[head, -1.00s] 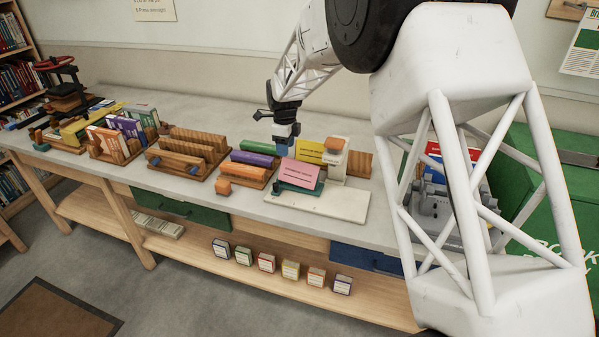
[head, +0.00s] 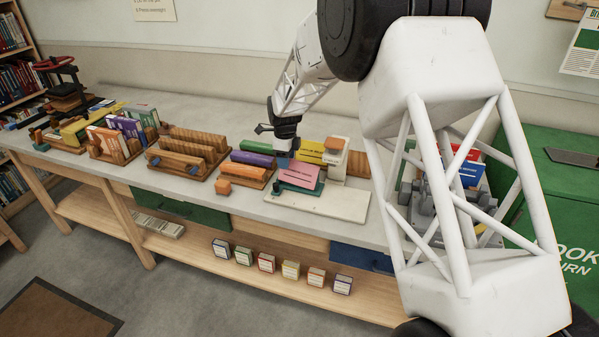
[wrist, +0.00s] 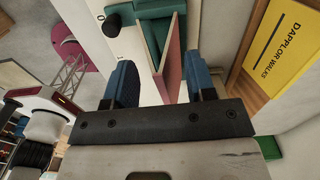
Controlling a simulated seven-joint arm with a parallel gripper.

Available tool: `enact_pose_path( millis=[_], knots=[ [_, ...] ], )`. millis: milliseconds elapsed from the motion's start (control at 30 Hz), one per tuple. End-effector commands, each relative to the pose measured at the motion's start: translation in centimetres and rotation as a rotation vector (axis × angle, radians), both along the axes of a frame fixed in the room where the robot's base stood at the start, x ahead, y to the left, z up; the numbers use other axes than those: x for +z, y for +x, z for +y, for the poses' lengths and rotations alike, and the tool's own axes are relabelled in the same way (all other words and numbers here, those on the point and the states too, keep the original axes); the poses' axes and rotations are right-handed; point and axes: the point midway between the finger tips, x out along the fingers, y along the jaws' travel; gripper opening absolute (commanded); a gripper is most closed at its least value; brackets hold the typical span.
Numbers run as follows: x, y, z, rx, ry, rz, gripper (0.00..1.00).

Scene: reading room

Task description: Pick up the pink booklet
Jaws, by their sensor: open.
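The pink booklet (head: 299,173) leans in a teal holder (head: 301,188) on a pale board at the front of the long table. In the wrist view the booklet (wrist: 173,58) shows nearly edge-on, with the teal holder (wrist: 153,30) beside it. My gripper (wrist: 158,82) is open, its two blue fingers on either side of the booklet's near edge, with gaps between. In the head view my gripper (head: 284,160) is at the booklet's upper left edge. I cannot tell from the views whether a finger touches it.
A yellow booklet (head: 311,151) stands close behind, also in the wrist view (wrist: 285,50). A pale block with an orange top (head: 335,158) is to the right. Wooden racks (head: 182,158) stand to the left. The pale board (head: 335,203) is bare at front right.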

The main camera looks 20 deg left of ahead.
Motion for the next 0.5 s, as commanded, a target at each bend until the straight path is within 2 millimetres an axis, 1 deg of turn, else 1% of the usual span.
enact_pose_path(
  millis=[333, 500],
  knots=[
    [-0.01, -0.01, 0.0, 0.0, 0.0, 0.0, 0.51],
    [0.0, -0.01, 0.0, 0.0, 0.0, 0.0, 0.25]
  ],
)
